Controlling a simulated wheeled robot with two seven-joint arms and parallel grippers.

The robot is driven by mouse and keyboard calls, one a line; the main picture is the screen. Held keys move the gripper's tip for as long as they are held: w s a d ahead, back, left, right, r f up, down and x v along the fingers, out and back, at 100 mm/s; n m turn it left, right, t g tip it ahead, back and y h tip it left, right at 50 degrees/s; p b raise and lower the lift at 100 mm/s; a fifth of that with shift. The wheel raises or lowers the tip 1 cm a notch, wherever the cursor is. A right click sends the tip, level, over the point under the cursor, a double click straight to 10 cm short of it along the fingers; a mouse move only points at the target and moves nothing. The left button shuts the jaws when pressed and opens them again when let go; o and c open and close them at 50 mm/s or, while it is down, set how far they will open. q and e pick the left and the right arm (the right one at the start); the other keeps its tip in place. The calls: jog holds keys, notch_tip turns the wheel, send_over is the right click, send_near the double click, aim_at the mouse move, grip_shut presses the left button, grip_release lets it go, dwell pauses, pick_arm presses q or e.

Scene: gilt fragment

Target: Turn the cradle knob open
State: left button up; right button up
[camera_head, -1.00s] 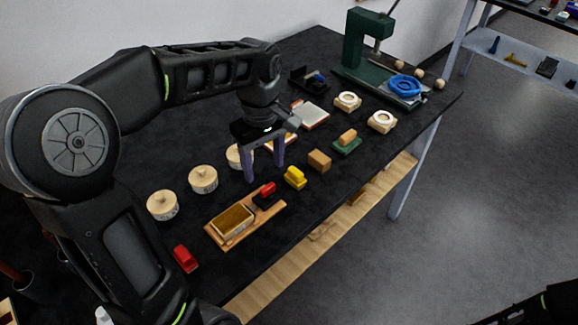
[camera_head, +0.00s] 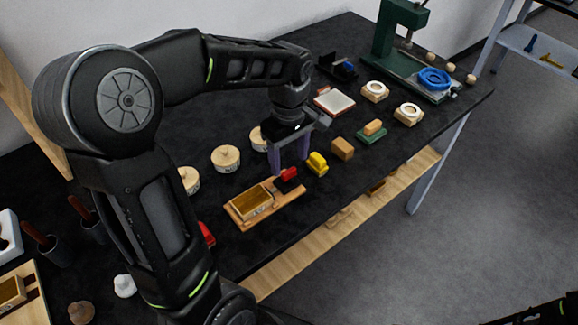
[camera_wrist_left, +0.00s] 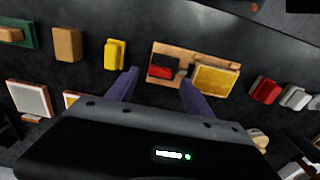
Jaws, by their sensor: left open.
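The cradle (camera_head: 240,219) is a wooden board holding a gold-faced block (camera_head: 252,202) at its left end and a red-topped black block (camera_head: 288,174) at its right end. In the left wrist view the cradle (camera_wrist_left: 200,54) lies just beyond my fingertips. A small brownish piece (camera_wrist_left: 182,73), possibly the knob, shows between the two blocks, partly hidden by a finger. My left gripper (camera_head: 290,166) points down, open and empty, just behind the red-topped block. Its fingers also show in the left wrist view (camera_wrist_left: 160,78). Whether they touch anything is unclear. My right gripper is not in view.
A yellow block (camera_head: 317,164) and a tan block (camera_head: 342,149) stand close right of the cradle. Round lidded wooden pots (camera_head: 225,158) stand behind it. A red block (camera_head: 206,234) is partly behind my arm. A green press (camera_head: 399,45) stands at the far end.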

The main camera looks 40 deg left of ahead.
aim_at(289, 171)
pick_arm(q)
jog(key=shift+f, duration=1.9)
grip_shut()
